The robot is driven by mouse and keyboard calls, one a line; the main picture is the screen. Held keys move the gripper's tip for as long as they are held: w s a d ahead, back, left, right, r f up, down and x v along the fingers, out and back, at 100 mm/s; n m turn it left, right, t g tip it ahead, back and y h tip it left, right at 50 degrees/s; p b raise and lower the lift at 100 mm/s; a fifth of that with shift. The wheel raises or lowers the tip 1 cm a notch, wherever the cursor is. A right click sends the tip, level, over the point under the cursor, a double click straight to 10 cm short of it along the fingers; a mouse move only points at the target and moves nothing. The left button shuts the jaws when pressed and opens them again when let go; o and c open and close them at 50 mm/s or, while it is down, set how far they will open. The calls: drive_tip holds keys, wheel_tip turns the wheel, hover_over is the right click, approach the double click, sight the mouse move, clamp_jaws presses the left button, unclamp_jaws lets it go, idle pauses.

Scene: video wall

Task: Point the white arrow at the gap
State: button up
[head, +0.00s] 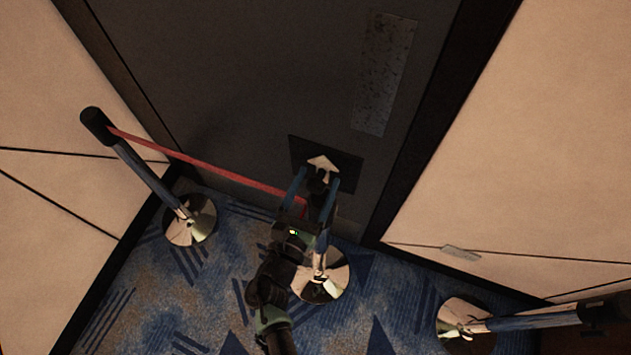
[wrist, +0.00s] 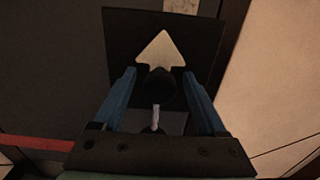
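The white arrow (head: 323,163) is on a dark square plate (head: 348,172) at the top of the middle post. In the wrist view the arrow (wrist: 160,48) points up the picture, toward the grey door. My gripper (head: 315,177) is at this post's top. In the wrist view my gripper (wrist: 160,76) is open, its blue fingers on either side of a dark round knob (wrist: 158,88) below the arrow. I cannot tell whether they touch it. A red belt (head: 215,168) joins the left post to the middle post. No belt shows between the middle and right posts.
The left post (head: 145,172) and the right post (head: 530,321) stand on shiny round bases on blue patterned carpet (head: 375,295). A dark grey door (head: 270,85) is behind. Beige walls (head: 520,150) rise on both sides.

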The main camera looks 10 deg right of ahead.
clamp_jaws()
drive_tip(key=shift+f+m+b, duration=0.15)
drive_tip(key=shift+m+b, duration=0.25)
drive_tip(key=shift+b, duration=0.15)
drive_tip(key=m+b, duration=0.3)
drive_tip(key=shift+f, duration=0.1)
drive_tip(key=m+b, duration=0.5)
drive_tip(key=shift+d+f, duration=0.1)
drive_tip(key=shift+d, duration=0.05)
drive_tip(key=m+b, duration=0.5)
drive_tip(key=b, duration=0.1)
drive_tip(key=shift+s+m, duration=0.1)
drive_tip(key=shift+m, duration=0.3)
drive_tip(key=m+b, duration=0.2)
drive_tip(key=m, duration=0.1)
drive_tip(key=shift+b, duration=0.4)
